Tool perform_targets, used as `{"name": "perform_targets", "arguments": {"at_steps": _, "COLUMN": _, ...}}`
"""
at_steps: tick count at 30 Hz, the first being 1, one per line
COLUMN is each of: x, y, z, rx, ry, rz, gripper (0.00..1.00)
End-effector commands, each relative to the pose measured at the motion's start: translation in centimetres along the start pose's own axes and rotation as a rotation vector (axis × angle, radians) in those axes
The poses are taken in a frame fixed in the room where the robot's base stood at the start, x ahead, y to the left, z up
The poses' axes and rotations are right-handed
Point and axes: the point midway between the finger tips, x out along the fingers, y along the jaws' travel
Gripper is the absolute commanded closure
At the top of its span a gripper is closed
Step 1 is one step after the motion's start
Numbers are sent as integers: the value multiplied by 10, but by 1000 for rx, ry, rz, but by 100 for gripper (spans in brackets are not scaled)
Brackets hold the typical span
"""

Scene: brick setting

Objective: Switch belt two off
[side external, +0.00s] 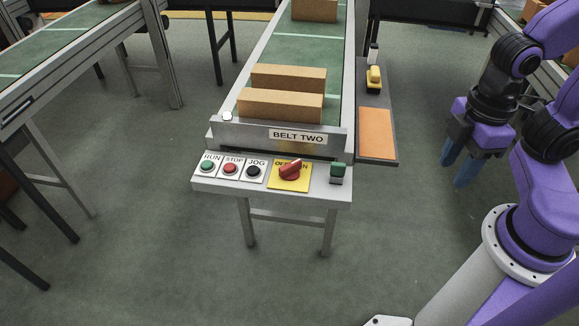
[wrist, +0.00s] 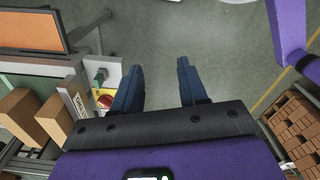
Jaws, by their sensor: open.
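The belt labelled BELT TWO (side external: 298,136) ends at a light control shelf in the side view. The shelf carries a green RUN button (side external: 207,167), a red STOP button (side external: 231,169), a black JOG button (side external: 254,172) and a red rotary knob (side external: 290,169) on a yellow plate. A green switch-like part (side external: 338,169) sits at the shelf's right end. My gripper (side external: 459,161) is open and empty, to the right of the shelf and apart from it. In the wrist view my gripper (wrist: 160,85) partly hides the panel; the red knob (wrist: 105,101) shows left of the fingers.
Cardboard boxes (side external: 280,105) lie on the belt's green surface. A side shelf with an orange panel (side external: 377,133) and a yellow item (side external: 374,79) stands between belt and arm. Another belt (side external: 60,50) runs at the left. Stacked bricks (wrist: 298,125) show at the wrist view's right.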

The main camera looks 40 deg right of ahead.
Motion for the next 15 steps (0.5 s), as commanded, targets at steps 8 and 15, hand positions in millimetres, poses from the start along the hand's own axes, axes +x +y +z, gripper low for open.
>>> {"name": "perform_targets", "arguments": {"at_steps": 8, "x": 10, "y": 10, "z": -15, "rx": -14, "ry": 33, "rz": 12, "gripper": 100}}
{"name": "perform_targets", "arguments": {"at_steps": 15, "x": 42, "y": 47, "z": -61, "rx": -81, "ry": 152, "rz": 67, "gripper": 100}}
